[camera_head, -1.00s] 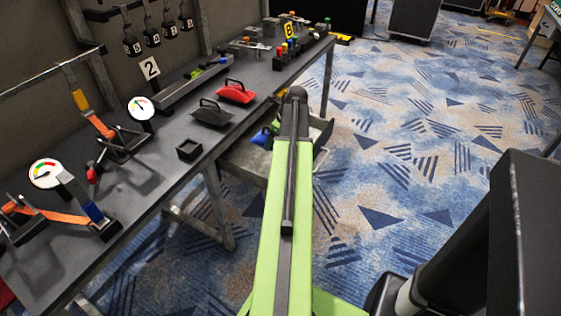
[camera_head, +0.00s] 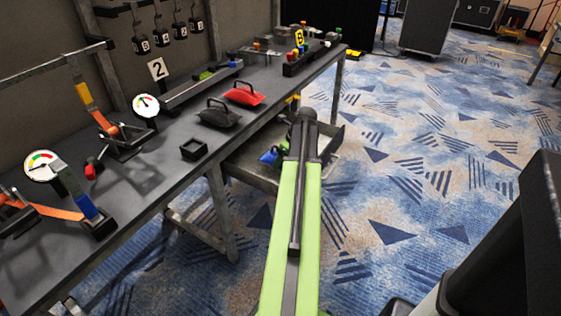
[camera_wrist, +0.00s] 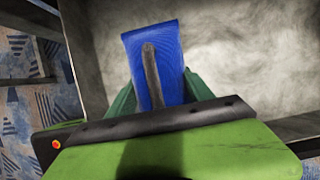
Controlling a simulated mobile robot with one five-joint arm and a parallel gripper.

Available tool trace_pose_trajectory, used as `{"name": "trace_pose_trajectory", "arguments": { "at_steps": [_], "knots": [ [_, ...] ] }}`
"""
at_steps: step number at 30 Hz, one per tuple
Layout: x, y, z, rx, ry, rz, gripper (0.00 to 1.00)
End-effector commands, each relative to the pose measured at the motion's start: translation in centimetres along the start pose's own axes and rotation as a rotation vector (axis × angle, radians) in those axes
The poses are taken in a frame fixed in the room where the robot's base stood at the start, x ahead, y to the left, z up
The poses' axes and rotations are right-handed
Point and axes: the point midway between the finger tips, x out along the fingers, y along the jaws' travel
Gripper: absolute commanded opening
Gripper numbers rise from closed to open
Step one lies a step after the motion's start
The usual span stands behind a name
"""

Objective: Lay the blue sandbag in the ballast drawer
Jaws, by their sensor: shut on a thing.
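The blue sandbag (camera_wrist: 135,45) fills the middle of the wrist view, with a dark strap handle across it. My gripper (camera_wrist: 157,88) is shut on it, a green finger on each side. In the head view the sandbag (camera_head: 268,157) shows left of my arm, inside the outline of the grey ballast drawer (camera_head: 238,168) below the table. The drawer stands open, and its grey floor (camera_wrist: 235,50) shows around the bag in the wrist view. I cannot tell whether the bag touches the floor. My arm hides part of the drawer and most of the gripper.
On the dark table (camera_head: 150,180) lie a red bag (camera_head: 245,95), a dark grey bag (camera_head: 220,115) and a small black open box (camera_head: 194,149). Gauges and strap fixtures stand at the left. The carpet (camera_head: 400,190) right of the drawer is clear.

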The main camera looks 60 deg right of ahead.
Motion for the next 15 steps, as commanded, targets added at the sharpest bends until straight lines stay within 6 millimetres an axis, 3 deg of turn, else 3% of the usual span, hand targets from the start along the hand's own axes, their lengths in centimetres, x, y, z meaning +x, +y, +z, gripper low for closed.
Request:
{"name": "trace_pose_trajectory", "arguments": {
  "at_steps": [1, 4, 15],
  "knots": [
    [1.4, 0.0, -0.6, 0.000, -0.001, 0.000, 0.00],
    [2.5, 0.0, -1.0, 0.000, -0.001, 0.000, 0.00],
    [2.5, 0.0, -1.0, 0.001, -0.001, 0.000, 0.00]
  ]
}}
